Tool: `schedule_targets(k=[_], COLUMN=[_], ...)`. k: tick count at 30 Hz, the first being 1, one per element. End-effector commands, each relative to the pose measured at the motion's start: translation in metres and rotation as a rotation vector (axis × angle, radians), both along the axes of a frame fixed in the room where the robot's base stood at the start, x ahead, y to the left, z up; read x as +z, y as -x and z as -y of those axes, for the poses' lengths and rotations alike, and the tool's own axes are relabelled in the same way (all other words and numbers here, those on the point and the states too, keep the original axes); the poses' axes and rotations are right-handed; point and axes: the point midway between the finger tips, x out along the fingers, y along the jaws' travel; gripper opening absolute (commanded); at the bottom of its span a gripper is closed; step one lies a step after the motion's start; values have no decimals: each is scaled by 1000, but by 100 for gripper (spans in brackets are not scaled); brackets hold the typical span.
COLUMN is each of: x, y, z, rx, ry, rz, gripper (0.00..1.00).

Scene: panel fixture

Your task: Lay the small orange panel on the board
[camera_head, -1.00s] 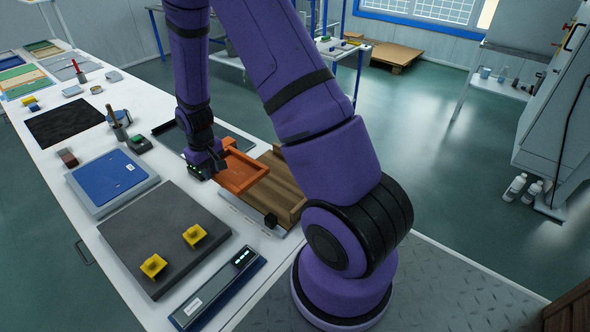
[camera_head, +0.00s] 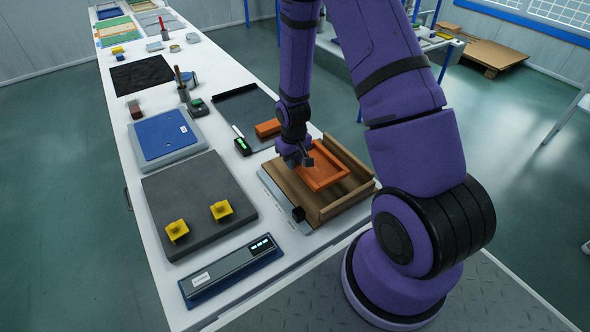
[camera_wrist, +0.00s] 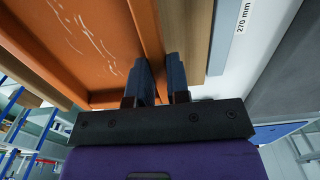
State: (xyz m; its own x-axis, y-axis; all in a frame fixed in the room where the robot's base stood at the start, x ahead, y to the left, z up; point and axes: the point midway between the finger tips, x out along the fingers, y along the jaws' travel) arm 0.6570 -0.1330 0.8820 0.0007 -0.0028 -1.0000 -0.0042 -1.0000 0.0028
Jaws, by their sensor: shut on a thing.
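The orange panel (camera_head: 318,178), a shallow rectangle with a raised rim, is over the wooden board (camera_head: 335,209). In the wrist view my gripper's dark fingers (camera_wrist: 161,75) pinch the orange rim, and the scratched face of the panel (camera_wrist: 80,45) fills the upper left. The board (camera_wrist: 187,25) shows beside the rim as a wooden strip. The board has raised wooden edges. I cannot tell whether the panel touches the board. My arm hides part of the board's far side.
An orange block (camera_head: 268,128) lies on a dark tray (camera_head: 243,108) behind the board. A grey slab (camera_head: 195,190) with yellow pieces, a blue-topped plate (camera_head: 165,135) and a long device with a lit display (camera_head: 230,270) stand left and in front.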

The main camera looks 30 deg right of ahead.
Motion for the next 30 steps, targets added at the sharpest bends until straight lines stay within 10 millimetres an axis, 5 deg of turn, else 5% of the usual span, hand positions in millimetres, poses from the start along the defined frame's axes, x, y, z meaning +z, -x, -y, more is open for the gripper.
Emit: schedule_targets(k=[9,22,23,25,30], x=[-37,-42,-42,-42,-42], y=[0,0,0,0,0], z=[0,0,0,0,0], rx=[1,1,1,1,1], ry=[0,0,0,0,0], rz=[-2,-1,-1,-1,-1], gripper=[0,0,21,37,42])
